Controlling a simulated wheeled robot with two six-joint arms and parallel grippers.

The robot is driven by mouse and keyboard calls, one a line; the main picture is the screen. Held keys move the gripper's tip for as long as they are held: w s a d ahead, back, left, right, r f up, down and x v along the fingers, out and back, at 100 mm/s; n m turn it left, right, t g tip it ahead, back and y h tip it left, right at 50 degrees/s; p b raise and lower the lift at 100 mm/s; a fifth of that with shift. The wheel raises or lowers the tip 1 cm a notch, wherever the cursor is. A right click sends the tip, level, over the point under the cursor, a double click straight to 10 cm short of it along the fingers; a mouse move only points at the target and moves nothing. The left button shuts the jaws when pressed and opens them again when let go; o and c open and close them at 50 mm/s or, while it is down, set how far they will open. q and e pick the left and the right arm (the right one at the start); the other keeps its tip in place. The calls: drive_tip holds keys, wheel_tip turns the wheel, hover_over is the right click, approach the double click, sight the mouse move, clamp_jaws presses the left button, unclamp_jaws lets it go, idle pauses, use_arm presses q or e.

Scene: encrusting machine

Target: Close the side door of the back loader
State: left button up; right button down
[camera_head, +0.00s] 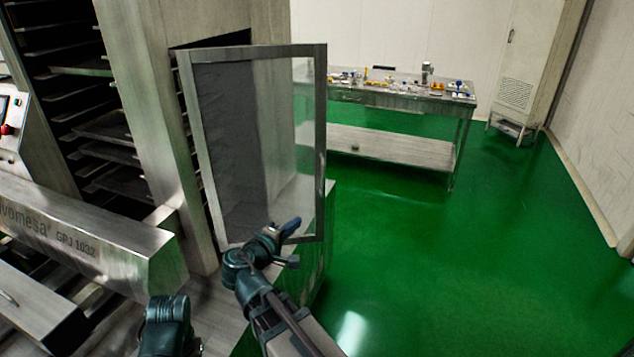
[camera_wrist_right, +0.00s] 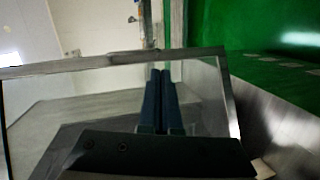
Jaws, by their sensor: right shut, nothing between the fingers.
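The side door (camera_head: 311,150) of the back loader (camera_head: 158,110) is a metal-framed clear panel. It stands swung open, out from the loader's side. My right gripper (camera_head: 290,228) is at the lower part of the door, near its bottom frame bar. In the right wrist view its two dark fingers (camera_wrist_right: 160,85) are together with nothing between them, and the door frame (camera_wrist_right: 90,63) crosses beyond them. I cannot tell whether the fingers touch the door. A dark arm part (camera_head: 167,325) of mine shows at the bottom left; the left gripper's fingers are not visible.
Shelves with trays (camera_head: 105,130) fill the loader at left. A metal bar marked GPJ 1032 (camera_head: 90,235) juts out in front. A steel table (camera_head: 400,88) with small items stands at the back, and a tall cabinet (camera_head: 530,60) beside it. The green floor (camera_head: 450,260) at right is clear.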

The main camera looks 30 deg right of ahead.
sight(322, 173)
drive_tip(key=w+d+r, duration=0.1)
drive_tip(key=w+d, duration=0.2)
drive_tip(key=d, duration=0.1)
drive_tip(key=w+d+r+n+t+h, duration=0.1)
drive_tip(key=w+d+r, duration=0.1)
drive_tip(key=w+d, duration=0.1)
drive_tip(key=w+d+r+t, duration=0.1)
drive_tip(key=w+d, duration=0.3)
drive_tip(key=d, duration=0.1)
drive_tip(key=shift+w+d+r+n+h, duration=0.1)
drive_tip(key=shift+d+r+n+h, duration=0.2)
drive_tip(key=shift+d+n, duration=0.1)
